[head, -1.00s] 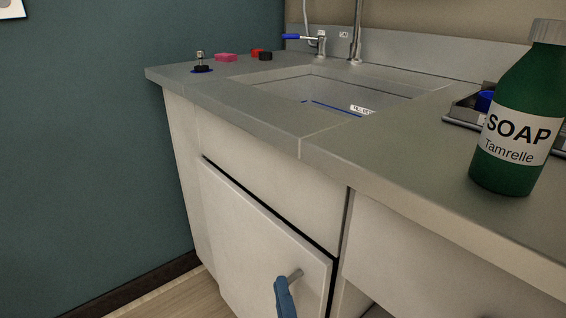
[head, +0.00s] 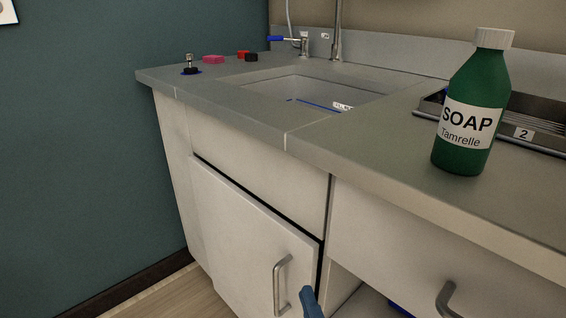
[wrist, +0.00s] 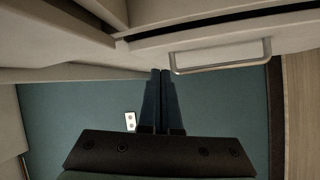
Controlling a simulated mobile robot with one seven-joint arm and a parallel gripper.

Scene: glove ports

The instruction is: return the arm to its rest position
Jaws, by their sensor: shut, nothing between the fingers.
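My gripper (wrist: 162,74) shows in the wrist view with its two dark blue fingers pressed together and nothing between them. A blue tip of it also shows at the bottom of the head view (head: 311,300). There it stands just right of the bar handle (head: 281,284) on the white cabinet door (head: 245,235). In the wrist view a bar handle (wrist: 220,66) is right of the fingertips. The rest of my arm is outside the head view.
A green soap bottle (head: 467,118) stands upright on the grey counter (head: 350,145), before a metal tray (head: 525,115). A sink (head: 310,92) is set into the counter. A pink block (head: 213,59) lies at the back left. An opening shows right of the door. The teal wall (head: 90,150) borders the left.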

